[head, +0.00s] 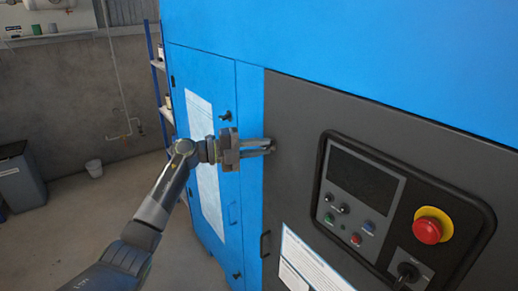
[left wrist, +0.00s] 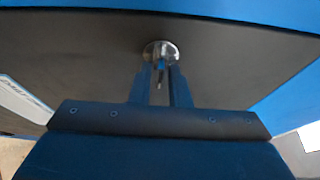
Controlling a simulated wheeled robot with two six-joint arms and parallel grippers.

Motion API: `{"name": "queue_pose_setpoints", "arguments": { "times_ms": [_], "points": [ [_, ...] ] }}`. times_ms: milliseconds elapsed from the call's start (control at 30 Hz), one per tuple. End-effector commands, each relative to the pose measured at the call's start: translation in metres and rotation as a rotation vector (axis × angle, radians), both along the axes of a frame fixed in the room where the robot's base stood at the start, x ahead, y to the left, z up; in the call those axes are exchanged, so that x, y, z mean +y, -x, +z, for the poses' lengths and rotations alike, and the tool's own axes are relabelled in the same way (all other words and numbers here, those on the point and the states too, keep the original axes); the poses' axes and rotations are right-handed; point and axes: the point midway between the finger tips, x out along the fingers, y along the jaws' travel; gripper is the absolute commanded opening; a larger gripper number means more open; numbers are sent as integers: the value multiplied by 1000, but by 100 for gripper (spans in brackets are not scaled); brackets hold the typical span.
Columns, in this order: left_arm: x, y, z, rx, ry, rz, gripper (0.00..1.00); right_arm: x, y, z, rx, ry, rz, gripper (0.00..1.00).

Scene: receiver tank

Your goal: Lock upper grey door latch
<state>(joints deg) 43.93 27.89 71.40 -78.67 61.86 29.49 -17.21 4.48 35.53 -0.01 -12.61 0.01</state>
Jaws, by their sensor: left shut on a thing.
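The grey door (head: 292,110) is the dark panel on the blue machine. My left gripper (head: 268,147) reaches its left edge, high on the door. In the left wrist view, the upper latch (left wrist: 160,50) is a round silver disc with a small part sticking out towards me. The left gripper's fingers (left wrist: 160,85) are shut on that part of the latch. In the head view the fingers hide the latch. I cannot tell how far the latch is turned. My right gripper is not in view.
A control panel (head: 365,190) with a red emergency stop button (head: 428,229) is on the grey door, right of the gripper. A blue door (head: 245,110) with black latches stands to the left. A black handle (head: 264,244) is lower down.

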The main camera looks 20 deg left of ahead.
Motion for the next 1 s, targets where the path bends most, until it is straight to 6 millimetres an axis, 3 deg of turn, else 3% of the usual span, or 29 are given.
{"name": "queue_pose_setpoints", "arguments": {
  "times_ms": [400, 433, 533, 833, 1000],
  "points": [
    [0, 0, -1, -3, -7, -1, 0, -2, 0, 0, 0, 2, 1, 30],
    [0, 0, -1, -2, -7, -1, 17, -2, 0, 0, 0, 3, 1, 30],
    [0, 0, -1, -2, -6, -1, 30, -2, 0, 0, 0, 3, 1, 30],
    [1, 1, -1, -3, -5, 0, 30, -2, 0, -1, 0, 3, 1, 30],
    [17, 8, -4, -4, -8, 3, 30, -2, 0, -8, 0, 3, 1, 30]
  ]
}}
